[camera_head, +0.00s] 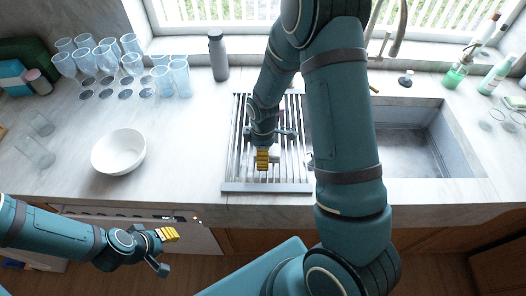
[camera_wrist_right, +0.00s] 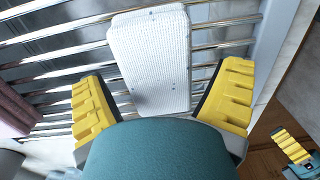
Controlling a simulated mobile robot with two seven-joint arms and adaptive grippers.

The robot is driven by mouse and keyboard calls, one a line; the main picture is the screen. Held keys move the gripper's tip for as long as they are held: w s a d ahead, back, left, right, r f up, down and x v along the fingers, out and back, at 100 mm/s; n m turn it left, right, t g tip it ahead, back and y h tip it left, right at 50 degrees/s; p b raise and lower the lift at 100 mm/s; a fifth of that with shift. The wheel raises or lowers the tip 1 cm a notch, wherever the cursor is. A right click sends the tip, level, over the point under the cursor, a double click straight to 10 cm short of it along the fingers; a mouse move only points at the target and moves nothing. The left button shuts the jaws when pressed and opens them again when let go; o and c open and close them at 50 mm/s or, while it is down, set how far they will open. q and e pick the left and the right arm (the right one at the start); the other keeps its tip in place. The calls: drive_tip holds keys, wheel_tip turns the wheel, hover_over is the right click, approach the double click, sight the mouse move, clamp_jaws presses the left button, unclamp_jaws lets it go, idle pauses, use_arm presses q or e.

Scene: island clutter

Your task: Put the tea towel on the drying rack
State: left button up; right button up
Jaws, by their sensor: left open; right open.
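The tea towel (camera_wrist_right: 150,60) is a folded white textured cloth in the right wrist view. It lies on the metal bars of the drying rack (camera_wrist_right: 220,30). My right gripper (camera_wrist_right: 160,100) is open, with one yellow finger on each side of the cloth's near part; I cannot tell whether they touch it. In the head view my right gripper (camera_head: 263,158) is over the rack (camera_head: 236,170) and mostly hides the towel. My left gripper (camera_head: 166,250) is open and empty in front of the counter's edge.
The sink (camera_head: 405,150) is right of the rack, partly behind my right arm. A grey bottle (camera_head: 218,56) stands behind the rack at its left. A white bowl (camera_head: 119,152) and several glasses (camera_head: 132,64) stand on the left. Counter between bowl and rack is clear.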

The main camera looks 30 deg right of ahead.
wheel_tip(320, 180, up, 12)
drive_tip(key=shift+w+r, duration=0.15)
drive_tip(key=shift+w, duration=0.1)
drive_tip(key=shift+d, duration=0.1)
idle(0.6)
